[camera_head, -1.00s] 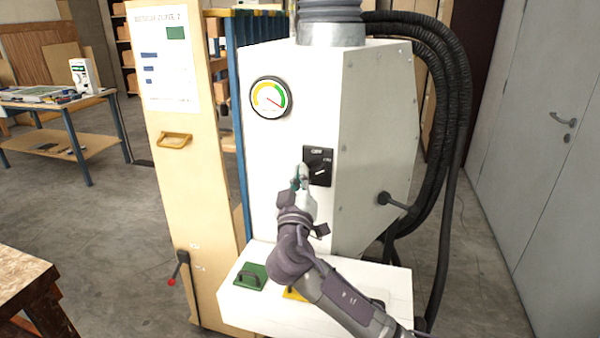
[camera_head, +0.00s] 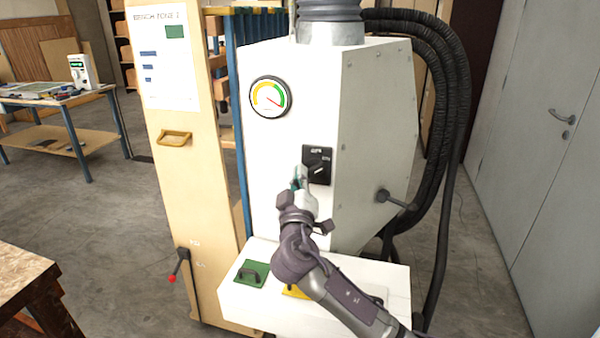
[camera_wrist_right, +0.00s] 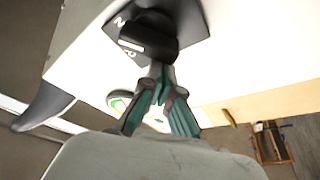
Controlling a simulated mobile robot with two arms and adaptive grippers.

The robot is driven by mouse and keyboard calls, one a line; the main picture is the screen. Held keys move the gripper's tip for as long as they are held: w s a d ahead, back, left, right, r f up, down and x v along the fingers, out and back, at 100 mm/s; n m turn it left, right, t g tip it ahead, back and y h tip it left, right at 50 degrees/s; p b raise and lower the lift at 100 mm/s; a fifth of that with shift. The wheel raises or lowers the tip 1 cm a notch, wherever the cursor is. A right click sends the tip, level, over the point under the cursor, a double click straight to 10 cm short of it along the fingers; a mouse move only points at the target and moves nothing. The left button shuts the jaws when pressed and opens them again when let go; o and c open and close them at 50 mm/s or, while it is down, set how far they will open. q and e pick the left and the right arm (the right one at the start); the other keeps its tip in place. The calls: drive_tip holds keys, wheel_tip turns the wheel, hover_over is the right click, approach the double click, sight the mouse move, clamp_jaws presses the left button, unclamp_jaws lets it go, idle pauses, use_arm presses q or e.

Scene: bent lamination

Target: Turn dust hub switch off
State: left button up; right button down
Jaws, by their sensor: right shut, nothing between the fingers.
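The dust hub switch (camera_head: 318,168) is a black rotary knob on a black plate, on the front of the white dust hub cabinet (camera_head: 285,140). My right gripper (camera_head: 300,175) is shut and empty, just left of the knob and a little below it. In the right wrist view the switch knob (camera_wrist_right: 148,38) has a white mark. The shut fingertips (camera_wrist_right: 160,70) are right at the knob's edge there; I cannot tell whether they touch it. My left gripper is not in view.
A round gauge (camera_head: 270,97) sits above the switch. Below is a white ledge (camera_head: 235,293) with a green handled plate (camera_head: 251,274). A wooden panel (camera_head: 175,210) stands at left. Black hoses (camera_head: 450,130) hang at right. Open floor lies at left.

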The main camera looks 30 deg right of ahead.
drive_tip(key=n+y+p, duration=0.1)
drive_tip(key=n+p, duration=0.2)
drive_tip(key=f+n+y+p, duration=0.1)
drive_tip(key=n+p, duration=0.2)
drive_tip(key=f+n+y+p, duration=0.1)
drive_tip(key=n+p, duration=0.2)
drive_tip(key=shift+s+d+n+g, duration=0.2)
drive_tip(key=shift+s+n+g, duration=0.05)
drive_tip(key=shift+n+g, duration=0.15)
drive_tip(key=shift+p, duration=0.3)
idle(0.3)
drive_tip(key=v, duration=1.2)
